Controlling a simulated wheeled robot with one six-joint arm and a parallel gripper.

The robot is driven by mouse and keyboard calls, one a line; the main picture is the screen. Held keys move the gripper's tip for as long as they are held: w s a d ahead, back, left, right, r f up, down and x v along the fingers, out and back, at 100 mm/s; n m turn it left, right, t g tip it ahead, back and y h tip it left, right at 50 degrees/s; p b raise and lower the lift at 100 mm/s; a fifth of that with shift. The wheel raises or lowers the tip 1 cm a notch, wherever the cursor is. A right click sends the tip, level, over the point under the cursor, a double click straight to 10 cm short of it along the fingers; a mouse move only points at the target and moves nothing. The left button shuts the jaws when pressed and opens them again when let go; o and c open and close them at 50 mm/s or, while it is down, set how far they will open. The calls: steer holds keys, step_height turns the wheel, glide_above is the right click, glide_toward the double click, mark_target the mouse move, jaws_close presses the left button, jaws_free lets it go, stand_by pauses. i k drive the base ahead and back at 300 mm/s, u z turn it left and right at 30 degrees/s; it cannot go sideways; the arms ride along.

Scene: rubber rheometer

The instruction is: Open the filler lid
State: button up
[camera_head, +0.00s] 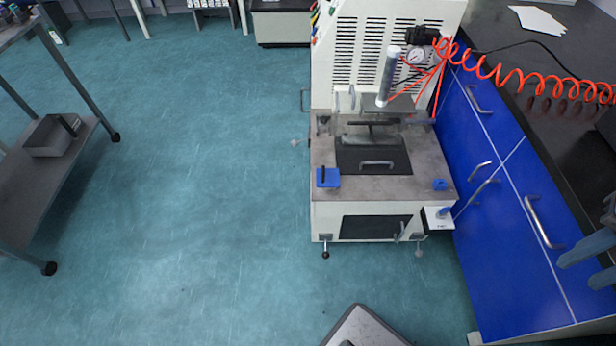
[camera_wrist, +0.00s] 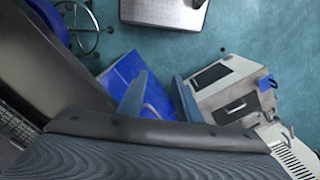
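The rheometer (camera_head: 430,190) is a cream machine with a grey deck, standing on the floor beside the blue cabinets. On its deck lies a flat black panel (camera_head: 385,158) with a silver bar handle (camera_head: 377,163); it looks shut. I cannot tell for sure whether this panel is the filler lid. A small blue block with a black knob (camera_head: 327,178) sits at the deck's left. My gripper (camera_head: 564,268) is at the right edge, over the cabinet side, well apart from the machine. In the wrist view its two blue-grey fingers (camera_wrist: 160,79) are spread and empty.
Blue cabinets (camera_head: 515,200) with bar handles and a dark worktop (camera_head: 520,60) line the right side. A coiled red air hose (camera_head: 530,78) hangs from the machine towards the worktop. A grey shelf cart (camera_head: 60,185) stands far left. The floor between is clear.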

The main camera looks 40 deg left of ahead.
mark_target(328, 173)
steer(key=u, duration=0.8)
steer(key=k, duration=0.95)
steer(key=u, duration=1.1)
steer(key=i, duration=0.5)
steer(key=u, duration=0.05)
